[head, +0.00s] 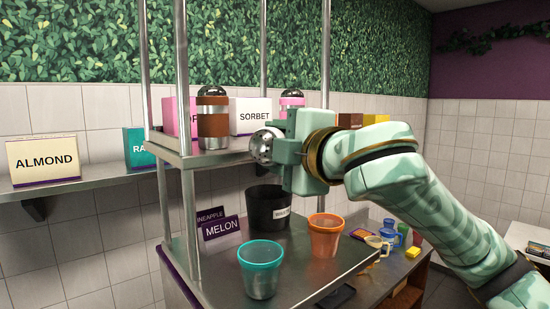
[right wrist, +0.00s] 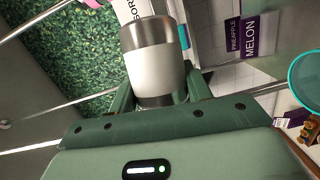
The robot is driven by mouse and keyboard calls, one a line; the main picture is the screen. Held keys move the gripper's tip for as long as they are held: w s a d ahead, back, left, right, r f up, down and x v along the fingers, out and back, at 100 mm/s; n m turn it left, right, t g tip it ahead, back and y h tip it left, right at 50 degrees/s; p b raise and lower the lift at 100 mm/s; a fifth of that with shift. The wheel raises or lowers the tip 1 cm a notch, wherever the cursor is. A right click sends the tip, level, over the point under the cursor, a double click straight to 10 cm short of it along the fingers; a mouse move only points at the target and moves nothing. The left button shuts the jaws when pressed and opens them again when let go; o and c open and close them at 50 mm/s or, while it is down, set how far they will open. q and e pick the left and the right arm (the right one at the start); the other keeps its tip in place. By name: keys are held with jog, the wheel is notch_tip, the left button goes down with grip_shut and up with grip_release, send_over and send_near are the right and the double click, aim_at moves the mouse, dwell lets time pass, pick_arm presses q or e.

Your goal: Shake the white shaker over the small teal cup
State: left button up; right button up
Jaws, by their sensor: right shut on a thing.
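The white shaker (right wrist: 157,72) is between the fingers of my right gripper (right wrist: 160,98), which is shut on it. In the head view my right gripper (head: 283,150) is at upper shelf height. The shaker's silver domed end (head: 265,145) points out toward the left there, and its white body is mostly hidden by the gripper. The shaker looks tilted well off upright. The small teal cup (head: 261,270) stands upright on the lower metal counter, below the gripper. Its rim also shows at the right edge of the right wrist view (right wrist: 292,78). My left gripper is not in view.
An orange cup (head: 325,240) and a black bin (head: 267,208) stand behind the teal cup. A brown-banded shaker (head: 212,120) and a SORBET sign (head: 250,115) are on the upper shelf. Metal posts (head: 189,215) frame the shelves. A MELON sign (head: 221,229) stands left.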

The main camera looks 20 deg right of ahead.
aim_at(267, 132)
jog(key=shift+f+n+t+b, duration=0.15)
jog(key=shift+n+t+b, duration=0.45)
jog(key=shift+n+b, duration=1.1)
jog(key=n+b, duration=0.2)
jog(key=b, duration=0.2)
jog(key=shift+d+n+t+y, duration=0.1)
jog(key=shift+n+t+y, duration=0.2)
jog(key=shift+t+y, duration=0.1)
jog(key=n, duration=0.1)
jog(key=f+n+y+b, duration=0.1)
jog(key=n, duration=0.1)
jog(key=a+f+n+y+b, duration=0.1)
jog(key=n, duration=0.1)
jog(key=shift+s+f+t, duration=0.25)
jog(key=shift+s+t, duration=0.1)
jog(key=shift+t, duration=0.05)
jog(key=r+n+p, duration=0.1)
jog(key=p, duration=0.1)
jog(key=r+n+y+p, duration=0.1)
jog(key=r+n+p, duration=0.1)
jog(key=a+r+n+y+p, duration=0.1)
jog(key=r+n+p, duration=0.1)
jog(key=shift+s+a+r, duration=0.1)
jog(key=shift+s, duration=0.25)
notch_tip(267, 132, down, 7)
jog(key=b, duration=0.4)
